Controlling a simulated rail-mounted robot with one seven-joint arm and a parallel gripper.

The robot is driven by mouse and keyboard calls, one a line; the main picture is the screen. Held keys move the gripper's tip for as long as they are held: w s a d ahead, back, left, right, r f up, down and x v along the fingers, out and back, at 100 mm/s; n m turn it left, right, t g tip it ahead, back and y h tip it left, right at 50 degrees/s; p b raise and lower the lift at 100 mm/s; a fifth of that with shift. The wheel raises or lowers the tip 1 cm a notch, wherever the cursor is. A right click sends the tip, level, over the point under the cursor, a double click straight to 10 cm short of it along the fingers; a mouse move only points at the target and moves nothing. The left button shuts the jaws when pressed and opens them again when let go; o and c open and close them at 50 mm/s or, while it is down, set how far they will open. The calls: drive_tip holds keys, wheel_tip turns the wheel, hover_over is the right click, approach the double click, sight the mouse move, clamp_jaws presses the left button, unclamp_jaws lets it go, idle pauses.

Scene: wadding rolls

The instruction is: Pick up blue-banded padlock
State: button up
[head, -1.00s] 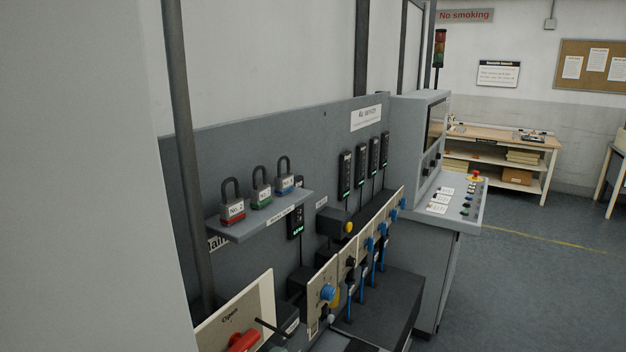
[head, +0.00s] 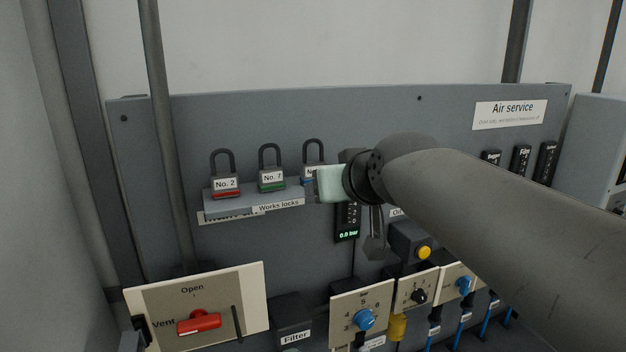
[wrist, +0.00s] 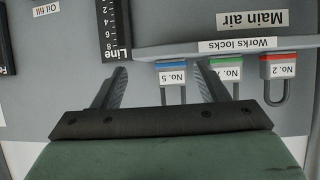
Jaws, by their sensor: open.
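The blue-banded padlock (head: 311,150), labelled No. 5, stands at the right end of a small grey shelf in the head view, partly hidden by my gripper (head: 318,184). In the wrist view, which is upside down, the blue-banded padlock (wrist: 172,78) shows between the two fingers of my gripper (wrist: 162,76), closer to the right-hand finger in the picture. The gripper is open and empty. I cannot tell how far the fingertips are from the padlock.
A green-banded padlock (head: 271,172), No. 7, and a red-banded padlock (head: 225,180), No. 2, stand left of it on the shelf (head: 230,206). A dark gauge (head: 347,222) is just below right. A yellow-button box (head: 410,243) and a red-handled valve panel (head: 245,285) sit lower.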

sight(313, 161)
drive_tip(key=shift+t, duration=0.4)
drive_tip(key=w+a, duration=0.1)
drive_tip(key=w, duration=0.1)
drive_tip(key=w+a+p, duration=0.1)
drive_tip(key=w, duration=0.1)
drive_tip(key=w+a+p, duration=0.1)
drive_tip(key=w+a, duration=0.1)
drive_tip(key=w, duration=0.1)
drive_tip(key=shift+r, duration=0.1)
drive_tip(key=c, duration=1.2)
